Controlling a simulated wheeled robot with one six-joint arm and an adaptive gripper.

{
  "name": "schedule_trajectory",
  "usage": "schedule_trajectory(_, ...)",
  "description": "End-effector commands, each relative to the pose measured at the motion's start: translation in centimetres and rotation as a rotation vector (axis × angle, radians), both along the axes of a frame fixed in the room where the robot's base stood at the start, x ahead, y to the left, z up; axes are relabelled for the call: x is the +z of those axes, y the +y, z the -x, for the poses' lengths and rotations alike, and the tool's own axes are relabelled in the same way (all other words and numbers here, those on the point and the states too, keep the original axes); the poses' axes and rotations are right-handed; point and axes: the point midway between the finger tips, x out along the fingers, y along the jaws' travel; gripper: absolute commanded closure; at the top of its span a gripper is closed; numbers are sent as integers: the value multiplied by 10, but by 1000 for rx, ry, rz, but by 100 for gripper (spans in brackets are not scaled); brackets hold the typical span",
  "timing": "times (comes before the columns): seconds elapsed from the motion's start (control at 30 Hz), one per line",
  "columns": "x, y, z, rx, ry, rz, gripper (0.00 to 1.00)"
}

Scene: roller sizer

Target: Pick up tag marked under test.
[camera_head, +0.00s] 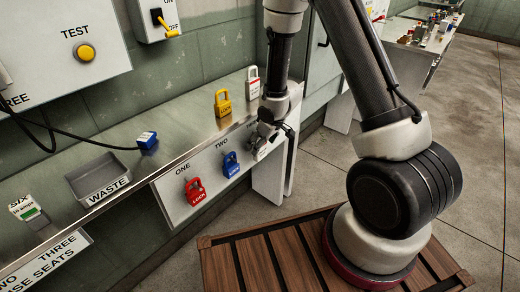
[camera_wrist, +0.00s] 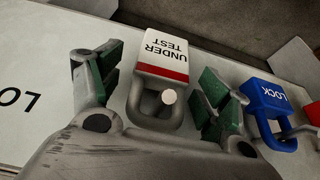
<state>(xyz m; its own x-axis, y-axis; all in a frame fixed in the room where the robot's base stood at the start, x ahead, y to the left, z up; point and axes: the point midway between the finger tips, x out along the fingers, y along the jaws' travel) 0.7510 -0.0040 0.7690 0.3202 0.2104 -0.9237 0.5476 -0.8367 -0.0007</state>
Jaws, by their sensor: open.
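The under test tag (camera_wrist: 163,58) is white with a red stripe and a grey shackle, its lettering upside down in the wrist view. Its shackle loops around a pale round peg (camera_wrist: 168,96) on the white panel. My gripper (camera_wrist: 157,92) is open, with one green-padded finger on each side of the tag; visible gaps separate them from the tag. In the head view my gripper (camera_head: 267,136) is at the right end of the lock panel and largely hides the tag there.
A blue lock (camera_wrist: 267,100) hangs close beside my right finger; it also shows in the head view (camera_head: 230,164). A red lock (camera_head: 195,191) hangs further left. Above, the metal shelf (camera_head: 185,135) carries a yellow lock (camera_head: 222,103), a red-and-white lock (camera_head: 253,82) and a waste tray (camera_head: 85,170).

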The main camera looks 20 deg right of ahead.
Motion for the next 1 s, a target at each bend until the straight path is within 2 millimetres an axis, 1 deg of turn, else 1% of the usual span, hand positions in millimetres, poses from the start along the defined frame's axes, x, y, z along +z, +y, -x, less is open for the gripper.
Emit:
schedule_trajectory(0.03,-7,2,-1,-1,3,1,23)
schedule_trajectory(0.13,-14,4,-4,1,1,1,23)
schedule_trajectory(0.37,-16,4,-5,0,1,1,23)
schedule_trajectory(0.47,-15,4,-5,0,1,1,40)
schedule_trajectory(0.6,-15,4,-5,0,1,1,65)
schedule_trajectory(0.67,-15,4,-5,0,1,1,74)
schedule_trajectory(1.0,-15,4,-5,0,1,1,75)
